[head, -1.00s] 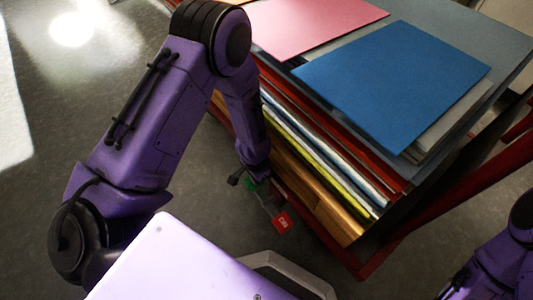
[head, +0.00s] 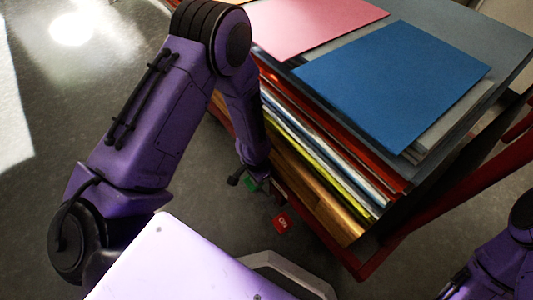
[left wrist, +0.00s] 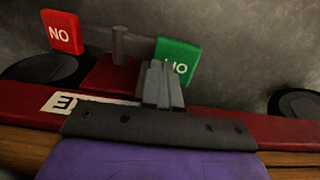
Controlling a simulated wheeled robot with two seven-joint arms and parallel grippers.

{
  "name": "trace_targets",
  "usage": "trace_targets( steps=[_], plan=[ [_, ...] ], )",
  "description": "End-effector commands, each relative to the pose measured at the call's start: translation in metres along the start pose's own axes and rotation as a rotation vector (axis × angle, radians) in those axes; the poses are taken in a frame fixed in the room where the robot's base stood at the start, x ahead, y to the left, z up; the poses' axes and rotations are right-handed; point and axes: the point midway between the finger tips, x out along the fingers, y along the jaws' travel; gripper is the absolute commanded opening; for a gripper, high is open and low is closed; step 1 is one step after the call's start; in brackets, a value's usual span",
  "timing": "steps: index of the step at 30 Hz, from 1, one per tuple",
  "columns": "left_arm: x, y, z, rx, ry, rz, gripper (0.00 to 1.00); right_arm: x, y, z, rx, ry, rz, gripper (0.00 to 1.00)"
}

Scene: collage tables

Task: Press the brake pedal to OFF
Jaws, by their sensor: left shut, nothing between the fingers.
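My right gripper is out of view; only part of that arm shows.
The red cart frame (head: 335,260) carries a tall stack of coloured sheets, with a blue sheet (head: 392,85) and a pink sheet (head: 310,22) on top. Dark wheels (left wrist: 300,105) flank the pedal. The grey floor (head: 50,120) at left is clear.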

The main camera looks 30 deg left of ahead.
Motion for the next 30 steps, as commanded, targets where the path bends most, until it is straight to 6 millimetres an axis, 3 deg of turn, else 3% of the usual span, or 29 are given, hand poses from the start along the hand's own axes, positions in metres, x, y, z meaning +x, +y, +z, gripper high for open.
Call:
trace_targets(
  steps=[30],
  plan=[
    [0.0071,-0.0001,-0.0001,0.000,0.000,0.000,0.00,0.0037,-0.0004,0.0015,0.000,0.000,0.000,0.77]
  ],
)
